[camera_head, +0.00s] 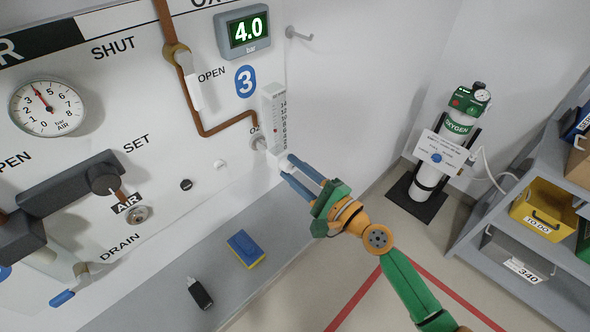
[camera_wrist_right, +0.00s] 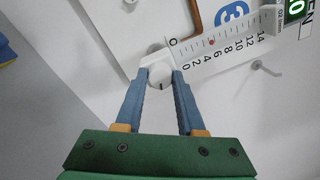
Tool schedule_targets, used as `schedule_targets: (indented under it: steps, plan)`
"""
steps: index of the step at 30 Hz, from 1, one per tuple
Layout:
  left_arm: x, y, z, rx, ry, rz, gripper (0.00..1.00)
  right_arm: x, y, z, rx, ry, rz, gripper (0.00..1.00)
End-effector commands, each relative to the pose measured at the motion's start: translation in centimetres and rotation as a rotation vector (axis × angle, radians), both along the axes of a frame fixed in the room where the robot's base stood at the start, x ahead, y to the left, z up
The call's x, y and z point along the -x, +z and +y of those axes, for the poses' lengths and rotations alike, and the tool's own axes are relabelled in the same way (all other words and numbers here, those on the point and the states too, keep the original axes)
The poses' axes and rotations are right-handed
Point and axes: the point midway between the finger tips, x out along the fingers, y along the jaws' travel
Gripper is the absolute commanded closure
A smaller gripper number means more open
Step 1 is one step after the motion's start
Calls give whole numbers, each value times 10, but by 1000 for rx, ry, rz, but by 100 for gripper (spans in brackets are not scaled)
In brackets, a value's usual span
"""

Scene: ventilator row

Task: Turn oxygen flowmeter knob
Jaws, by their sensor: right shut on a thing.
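The oxygen flowmeter is a white upright block with a scale tube (camera_head: 274,112), fixed on the panel wall beside a brown pipe. The wrist view shows its scale (camera_wrist_right: 225,46) from 0 to 14, with a small red float (camera_wrist_right: 211,42) about level with 6. Its round white knob (camera_wrist_right: 160,76) has a dark mark on its face and sits at the scale's 0 end. My right gripper (camera_head: 284,168) is shut on this knob, with a blue finger on either side, also seen in the wrist view (camera_wrist_right: 160,82). My left gripper is not in view.
A grey ledge (camera_head: 165,290) below holds a blue-and-yellow sponge (camera_head: 245,249) and a dark bottle-like item (camera_head: 199,293). A display (camera_head: 243,31) reads 4.0 bar. A wall peg (camera_head: 299,34) sticks out above right. An oxygen cylinder (camera_head: 452,135) and shelf (camera_head: 540,190) stand at the right.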

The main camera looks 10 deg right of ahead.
Motion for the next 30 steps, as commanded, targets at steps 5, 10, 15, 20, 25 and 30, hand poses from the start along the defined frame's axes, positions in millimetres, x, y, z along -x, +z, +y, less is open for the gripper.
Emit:
schedule_targets:
  steps: [5, 10, 15, 20, 25, 30]
  plan:
    - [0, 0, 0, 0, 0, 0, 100, 0, 0, 0, -1, 0, -1, 100]
    - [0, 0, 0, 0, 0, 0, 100, 0, 0, 0, 0, -1, -1, 38]
    - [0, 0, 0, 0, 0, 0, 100, 0, 0, 0, 0, -1, -1, 31]
    - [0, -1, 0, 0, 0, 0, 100, 1, -1, -1, 1, -1, 0, 31]
    - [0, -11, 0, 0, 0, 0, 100, 27, -7, -19, 4, -1, 1, 31]
    - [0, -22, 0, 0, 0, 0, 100, 52, -7, -37, 3, -1, -1, 31]
